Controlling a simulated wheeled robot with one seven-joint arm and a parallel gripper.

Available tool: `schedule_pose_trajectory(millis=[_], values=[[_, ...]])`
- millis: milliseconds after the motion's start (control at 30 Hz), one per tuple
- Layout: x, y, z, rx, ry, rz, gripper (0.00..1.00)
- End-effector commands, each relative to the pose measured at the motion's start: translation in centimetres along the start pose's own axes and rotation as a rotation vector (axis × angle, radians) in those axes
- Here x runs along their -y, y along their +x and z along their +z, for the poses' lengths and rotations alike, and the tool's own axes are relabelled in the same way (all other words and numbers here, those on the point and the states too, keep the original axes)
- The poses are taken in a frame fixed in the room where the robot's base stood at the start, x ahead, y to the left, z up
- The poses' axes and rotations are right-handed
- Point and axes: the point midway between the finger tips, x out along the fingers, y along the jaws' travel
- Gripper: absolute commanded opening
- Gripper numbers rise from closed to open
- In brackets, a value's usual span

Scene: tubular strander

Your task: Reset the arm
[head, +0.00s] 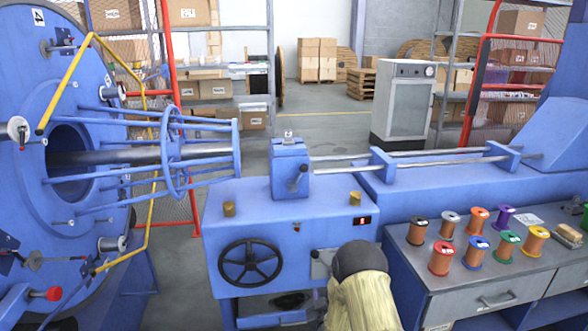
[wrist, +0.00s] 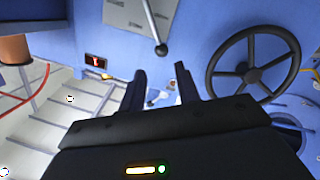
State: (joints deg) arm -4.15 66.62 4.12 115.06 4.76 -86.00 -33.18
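My gripper (wrist: 160,70) shows in the wrist view as two dark fingers standing apart, with nothing held between them. It faces the blue machine front. A lever with a dark ball end (wrist: 161,50) on a grey plate (wrist: 128,14) is just beyond the fingertips in the picture; I see no clear contact. In the head view, my arm (head: 360,285), with a dark rounded joint and a cream sleeve, rises at the bottom centre beside the machine cabinet. It hides part of the cabinet's lower right. My gripper is not visible in the head view.
A black handwheel (head: 250,263) is on the cabinet front and a red display (head: 362,220) is at its upper right. A drawer bench (head: 484,291) with several wire spools stands at right. A large blue disc with yellow bars (head: 70,130) fills the left.

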Motion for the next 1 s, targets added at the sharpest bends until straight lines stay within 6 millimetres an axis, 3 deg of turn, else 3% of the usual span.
schedule_pose_trajectory(millis=[33, 233, 467, 667, 1000], values=[[-0.8, 0.0, -1.1, 0.033, 0.020, -0.024, 0.33], [-2.8, -1.5, -3.5, 0.211, 0.106, -0.130, 0.33], [-5.2, -6.0, -5.7, 0.433, 0.199, -0.218, 0.33], [-7.3, -11.8, -7.0, 0.639, 0.278, -0.269, 0.33], [-9.7, -23.9, -8.4, 0.980, 0.396, -0.304, 0.33]])
